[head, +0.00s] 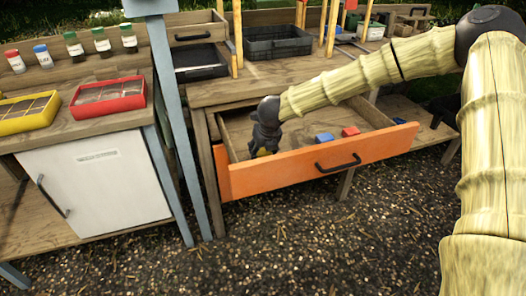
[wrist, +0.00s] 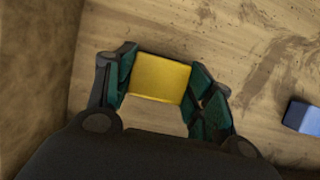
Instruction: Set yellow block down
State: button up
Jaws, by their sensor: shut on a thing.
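The yellow block (wrist: 160,78) sits between the two fingers of my gripper (wrist: 162,90) in the wrist view, with a finger against each side. In the head view my gripper (head: 266,140) reaches down into the left part of the open drawer (head: 290,172), and only a bit of yellow shows at its tip. The drawer has an orange front and a wooden floor. I cannot tell whether the block touches the drawer floor.
In the drawer, a blue block (head: 324,137) and a red block (head: 350,131) lie to the right of my gripper. The blue block also shows in the wrist view (wrist: 302,116). The drawer's left wall (wrist: 40,85) is close by. Drawer floor between gripper and blue block is clear.

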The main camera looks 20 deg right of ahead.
jog(key=shift+r, duration=0.1)
jog(key=o, duration=1)
jog(key=p+v, duration=0.1)
jog(key=v, duration=1.1)
jog(key=shift+s, duration=0.1)
